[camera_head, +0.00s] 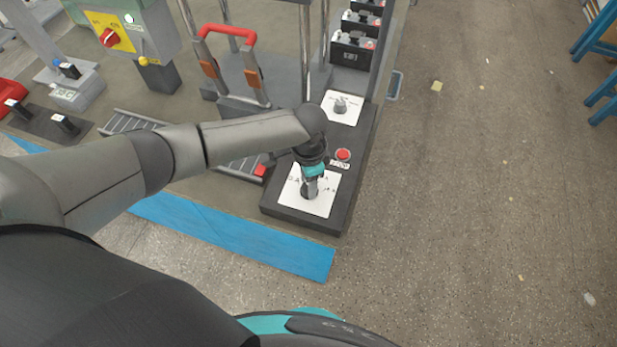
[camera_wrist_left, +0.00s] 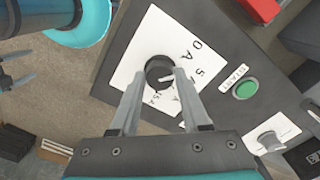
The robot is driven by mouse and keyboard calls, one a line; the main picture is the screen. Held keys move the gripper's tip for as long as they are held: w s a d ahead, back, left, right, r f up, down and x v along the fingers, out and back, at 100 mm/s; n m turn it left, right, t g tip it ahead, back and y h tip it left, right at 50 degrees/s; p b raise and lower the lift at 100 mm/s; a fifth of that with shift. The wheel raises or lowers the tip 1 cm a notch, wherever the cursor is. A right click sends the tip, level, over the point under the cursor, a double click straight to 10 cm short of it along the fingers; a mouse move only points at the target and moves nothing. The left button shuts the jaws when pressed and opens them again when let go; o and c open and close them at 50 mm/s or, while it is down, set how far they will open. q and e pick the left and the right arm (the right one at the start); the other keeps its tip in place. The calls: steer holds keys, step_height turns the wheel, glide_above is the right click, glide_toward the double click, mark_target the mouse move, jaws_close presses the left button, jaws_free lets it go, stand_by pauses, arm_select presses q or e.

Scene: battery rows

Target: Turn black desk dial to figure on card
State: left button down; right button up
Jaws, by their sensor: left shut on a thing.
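The black dial (camera_wrist_left: 157,72) is a round knob with a light pointer mark, set on a white card (camera_wrist_left: 150,38) printed with figures and letters, among them a 0 and several A's. In the head view the card (camera_head: 325,202) lies on the front of the dark desk panel (camera_head: 285,214). My left gripper (camera_wrist_left: 159,80) has one finger on each side of the dial and is shut on it. In the head view the left gripper (camera_head: 311,184) reaches down onto the dial and hides most of it. The fingers cover some figures; which one the pointer faces I cannot tell. My right gripper is not in view.
A red button (camera_head: 343,154) shows beside the card in the head view; the wrist view shows a green button (camera_wrist_left: 245,89) labelled START. A grey dial (camera_head: 340,106) on another white card sits farther back. Black batteries (camera_head: 352,50) stand behind.

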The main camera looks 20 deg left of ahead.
arm_select(q)
steer(key=m+p, duration=0.1)
steer(key=m, duration=0.1)
steer(key=shift+r+m, duration=0.1)
steer(key=shift+m, duration=1.6)
steer(key=shift+p, duration=0.3)
steer(key=shift+c, duration=1.9)
jaws_free()
step_height(320, 180, up, 15)
steer(key=p, duration=0.3)
